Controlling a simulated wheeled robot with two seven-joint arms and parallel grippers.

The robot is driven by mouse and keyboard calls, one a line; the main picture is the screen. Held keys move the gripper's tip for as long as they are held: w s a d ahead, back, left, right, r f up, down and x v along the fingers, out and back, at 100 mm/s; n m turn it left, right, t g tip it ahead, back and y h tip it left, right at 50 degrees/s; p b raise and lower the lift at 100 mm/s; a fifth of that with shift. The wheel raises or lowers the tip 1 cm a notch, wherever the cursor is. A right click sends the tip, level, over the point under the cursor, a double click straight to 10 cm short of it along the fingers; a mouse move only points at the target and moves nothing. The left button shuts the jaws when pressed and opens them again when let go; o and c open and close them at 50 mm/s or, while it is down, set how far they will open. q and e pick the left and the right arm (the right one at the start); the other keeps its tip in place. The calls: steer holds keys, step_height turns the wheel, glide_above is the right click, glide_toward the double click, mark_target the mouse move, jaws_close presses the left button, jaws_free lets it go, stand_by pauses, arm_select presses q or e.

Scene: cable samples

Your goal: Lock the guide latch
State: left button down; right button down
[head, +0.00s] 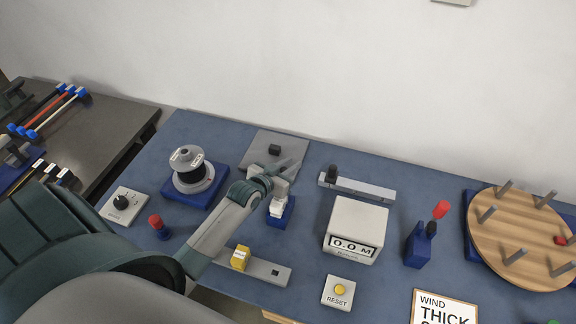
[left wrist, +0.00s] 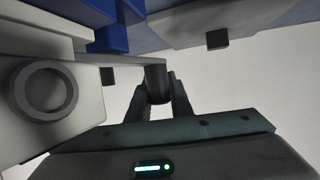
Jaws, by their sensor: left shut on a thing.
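The guide (head: 281,211) is a white block on a blue base near the middle of the table. In the left wrist view its white body with a grey ring (left wrist: 45,91) fills the left side. A thin pale bar runs from it to a dark round knob (left wrist: 156,80), which I take for the guide latch. My left gripper (head: 288,170) is over the back of the guide. In the left wrist view its fingers (left wrist: 163,98) are shut on the knob. In the head view my gripper hides the latch. My right gripper is not in view.
A cable spool (head: 189,170) stands left of my forearm. A grey plate with a black block (head: 274,150) lies behind the gripper. A meter box (head: 355,231), a slotted rail (head: 362,188) and a red-topped lever (head: 418,244) stand to the right. A yellow block (head: 240,258) sits in front.

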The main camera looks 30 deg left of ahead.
arm_select(q)
steer(key=d+m+h+b, duration=0.1)
steer(key=b, duration=0.1)
steer(key=d+m+h+b, duration=0.1)
steer(key=h, duration=0.1)
steer(key=d+m+g+h+b, duration=0.1)
steer(key=m+b, duration=0.1)
steer(key=shift+w+h+b, duration=0.25)
steer(key=shift+h+b, duration=0.05)
steer(key=shift+h, duration=0.1)
steer(key=shift+d, duration=0.1)
steer(key=c, duration=1.6)
jaws_free()
